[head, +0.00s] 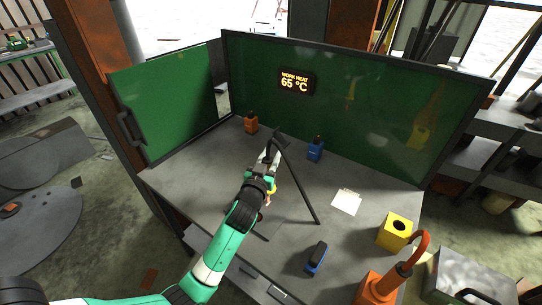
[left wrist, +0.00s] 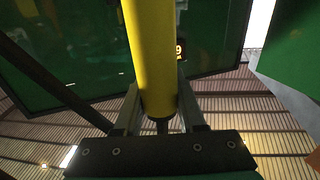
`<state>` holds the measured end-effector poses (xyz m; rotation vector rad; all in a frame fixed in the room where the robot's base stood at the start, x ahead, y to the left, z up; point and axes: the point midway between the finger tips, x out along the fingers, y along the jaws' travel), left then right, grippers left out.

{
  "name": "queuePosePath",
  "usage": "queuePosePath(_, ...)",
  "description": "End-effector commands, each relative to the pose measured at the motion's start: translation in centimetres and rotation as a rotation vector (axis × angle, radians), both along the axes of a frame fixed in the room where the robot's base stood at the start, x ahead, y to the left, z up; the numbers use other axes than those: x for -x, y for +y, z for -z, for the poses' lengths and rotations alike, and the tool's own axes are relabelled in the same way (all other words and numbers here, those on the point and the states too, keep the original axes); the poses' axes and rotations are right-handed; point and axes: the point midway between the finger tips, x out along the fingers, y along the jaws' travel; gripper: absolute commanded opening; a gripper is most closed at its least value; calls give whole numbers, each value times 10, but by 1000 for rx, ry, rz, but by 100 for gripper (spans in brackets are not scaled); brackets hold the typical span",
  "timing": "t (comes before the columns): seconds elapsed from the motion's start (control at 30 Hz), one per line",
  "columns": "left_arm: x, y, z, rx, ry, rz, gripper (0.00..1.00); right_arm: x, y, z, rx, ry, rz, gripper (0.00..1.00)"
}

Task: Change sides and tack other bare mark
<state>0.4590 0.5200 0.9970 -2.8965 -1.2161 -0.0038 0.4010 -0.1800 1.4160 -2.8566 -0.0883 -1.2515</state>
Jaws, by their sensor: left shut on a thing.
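My left gripper (head: 265,188) is over the middle of the bench and is shut on a yellow cylindrical handle (left wrist: 153,55). In the left wrist view the handle runs up between the two fingers. A bit of yellow also shows beside the gripper in the head view. A dark angled bar (head: 298,183) slants down from a dark head just beyond the gripper; I cannot tell what it belongs to. My arm covers much of the work area, so I cannot make out any marks or the tool's tip. My right gripper is in neither view.
The grey bench (head: 190,183) has green screens (head: 350,115) behind and at left, with a 65 °C work heat display (head: 294,83). An orange bottle (head: 251,123), blue bottle (head: 315,150), white paper (head: 347,202), blue object (head: 316,258), yellow box (head: 392,235) and orange hooked stand (head: 378,288) stand around.

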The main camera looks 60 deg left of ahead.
Motion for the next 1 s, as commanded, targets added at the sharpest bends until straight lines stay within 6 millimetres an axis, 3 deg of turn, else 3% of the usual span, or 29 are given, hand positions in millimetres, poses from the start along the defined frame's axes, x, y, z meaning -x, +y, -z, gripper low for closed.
queuePosePath(1.0, 0, 0, 8, -1, -1, 0, 0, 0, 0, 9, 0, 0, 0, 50)
